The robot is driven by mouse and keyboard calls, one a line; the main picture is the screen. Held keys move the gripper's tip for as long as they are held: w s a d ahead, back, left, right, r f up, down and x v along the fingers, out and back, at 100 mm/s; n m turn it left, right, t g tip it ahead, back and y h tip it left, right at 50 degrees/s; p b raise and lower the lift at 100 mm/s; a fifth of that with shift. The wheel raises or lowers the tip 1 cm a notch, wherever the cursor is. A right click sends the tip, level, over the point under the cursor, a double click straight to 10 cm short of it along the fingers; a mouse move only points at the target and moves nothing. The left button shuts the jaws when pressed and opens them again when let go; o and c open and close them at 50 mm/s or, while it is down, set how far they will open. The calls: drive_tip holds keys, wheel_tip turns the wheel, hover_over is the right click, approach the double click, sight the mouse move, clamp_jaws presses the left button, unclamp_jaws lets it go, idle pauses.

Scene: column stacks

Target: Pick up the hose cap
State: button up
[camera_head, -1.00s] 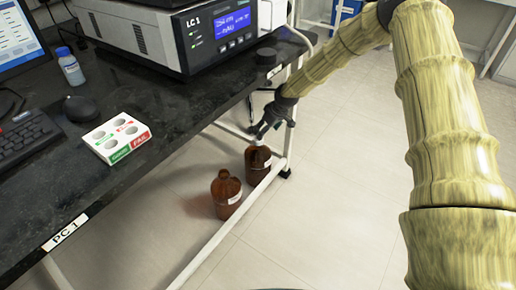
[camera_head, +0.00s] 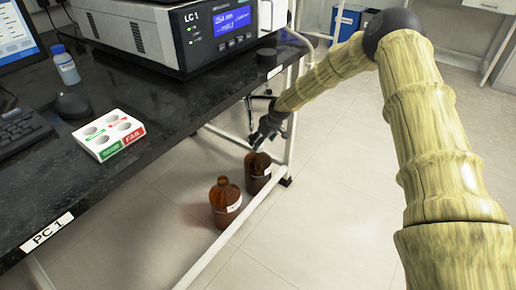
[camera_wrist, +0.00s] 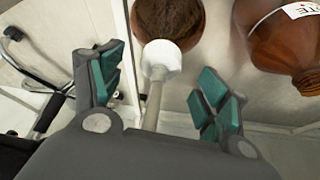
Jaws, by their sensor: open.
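The hose cap (camera_wrist: 160,55) is white with a pale hose running from it toward the camera, and shows in the wrist view. It is at the near edge of a brown bottle (camera_wrist: 172,16); whether it is seated on the neck I cannot tell. My gripper (camera_wrist: 158,75) is open, its green-padded fingers on either side of the cap and hose, with gaps on both sides. In the head view my gripper (camera_head: 262,140) is just above the rear brown bottle (camera_head: 258,176), and the cap is mostly hidden there.
A second brown bottle (camera_head: 225,203) with a white label stands beside the first on the floor. A white table frame bar (camera_head: 235,225) runs close by. The black bench (camera_head: 130,165) carries a sample tray (camera_head: 110,135) and the LC instrument (camera_head: 215,35). Floor to the right is clear.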

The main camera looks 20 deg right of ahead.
drive_tip(key=b+x, duration=0.2)
drive_tip(key=x, duration=0.2)
drive_tip(key=shift+a, duration=0.1)
drive_tip(key=shift+r, duration=0.15)
drive_tip(key=c, duration=1.1)
